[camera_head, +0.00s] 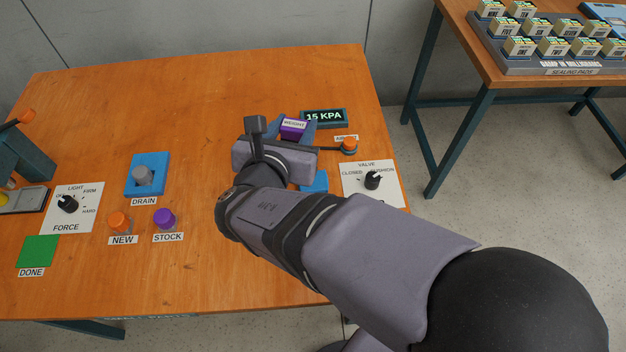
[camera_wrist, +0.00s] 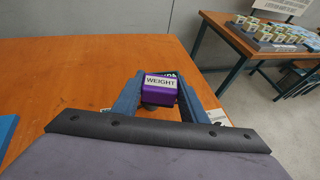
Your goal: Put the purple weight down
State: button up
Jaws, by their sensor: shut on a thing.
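The purple weight (camera_head: 293,129) has a white label reading WEIGHT on top. It sits between the blue fingers of my gripper (camera_head: 296,127), which is shut on it. In the wrist view the weight (camera_wrist: 159,88) is held between the two fingertips (camera_wrist: 160,90). My arm and gripper body hide the table just in front of it. I cannot tell whether its underside touches anything.
A 15 KPA display (camera_head: 324,118) stands right behind the weight. An orange-topped part (camera_head: 349,144) and the valve dial (camera_head: 372,180) are to the right. The drain pad (camera_head: 148,168), orange knob (camera_head: 120,222) and purple knob (camera_head: 164,218) are left. The back-left wooden table (camera_head: 150,100) is clear.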

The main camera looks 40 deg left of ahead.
jog(key=shift+m+t+h, duration=0.3)
jog(key=shift+m+h, duration=0.2)
jog(key=d, duration=0.1)
jog(key=d+f, duration=0.2)
jog(key=d, duration=0.1)
jog(key=shift+w+f, duration=0.2)
jog(key=shift+w, duration=0.1)
jog(key=shift+f+b, duration=0.4)
jog(key=shift+f, duration=4.55)
jog(key=shift+f, duration=0.15)
jog(key=o, duration=1)
jog(key=shift+f, duration=0.1)
jog(key=o, duration=0.4)
